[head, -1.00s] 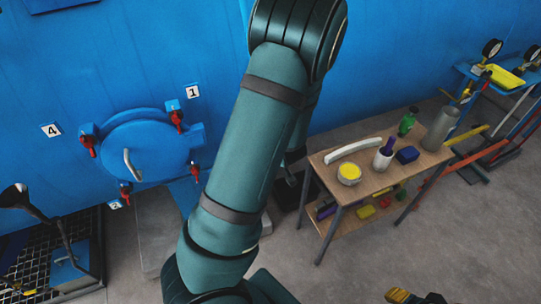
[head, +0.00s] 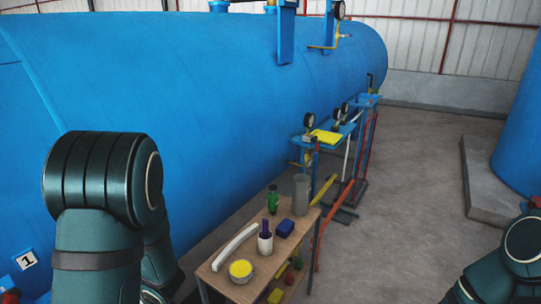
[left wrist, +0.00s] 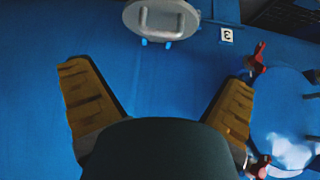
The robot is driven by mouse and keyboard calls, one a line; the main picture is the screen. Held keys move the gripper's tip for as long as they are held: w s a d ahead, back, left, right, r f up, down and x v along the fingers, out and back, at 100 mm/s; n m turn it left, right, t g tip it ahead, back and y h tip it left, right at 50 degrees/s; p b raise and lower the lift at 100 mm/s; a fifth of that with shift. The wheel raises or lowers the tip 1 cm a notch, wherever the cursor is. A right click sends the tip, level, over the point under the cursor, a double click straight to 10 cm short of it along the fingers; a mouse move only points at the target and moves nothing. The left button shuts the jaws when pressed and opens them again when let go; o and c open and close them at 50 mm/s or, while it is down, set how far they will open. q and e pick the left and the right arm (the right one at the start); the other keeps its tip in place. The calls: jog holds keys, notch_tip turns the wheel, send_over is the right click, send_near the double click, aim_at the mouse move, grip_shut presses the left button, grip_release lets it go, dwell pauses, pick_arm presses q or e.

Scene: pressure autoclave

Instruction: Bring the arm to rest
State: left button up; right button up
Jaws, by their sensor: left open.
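My left arm (head: 100,215) rises at the left of the head view, in front of the blue autoclave tank (head: 180,90). Its gripper is outside the head view. In the left wrist view my left gripper (left wrist: 160,88) is open, its two yellow-brown fingers wide apart with nothing between them. It faces the blue tank wall. A round hatch with red clamp handles (left wrist: 290,125) is at the right of that view. Part of my right arm (head: 510,262) shows at the lower right of the head view; its gripper is not visible.
A wooden table (head: 262,275) holds a white curved piece, a yellow-topped tub, bottles and a grey cylinder. Behind it are blue gauge stands (head: 350,125). A grey oval plate with a handle (left wrist: 162,18) is near the wrist view's top. Open floor (head: 410,200) lies right.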

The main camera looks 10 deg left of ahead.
pick_arm(q)
jog(key=s+d+f+m+h+b, duration=0.2)
jog(key=d+f+m+h+b, duration=0.4)
jog(key=d+f, duration=1)
jog(key=s+d+f+m+h+b, duration=0.1)
jog(key=s+d+f+m+h, duration=0.1)
jog(key=d, duration=0.4)
jog(key=s+d+f+m+h+b, duration=0.2)
jog(key=d+f+m, duration=0.1)
jog(key=d, duration=0.4)
jog(key=shift+d+f+m+g+h, duration=0.15)
jog(key=shift+f+m+g+h, duration=0.2)
jog(key=shift+f, duration=0.4)
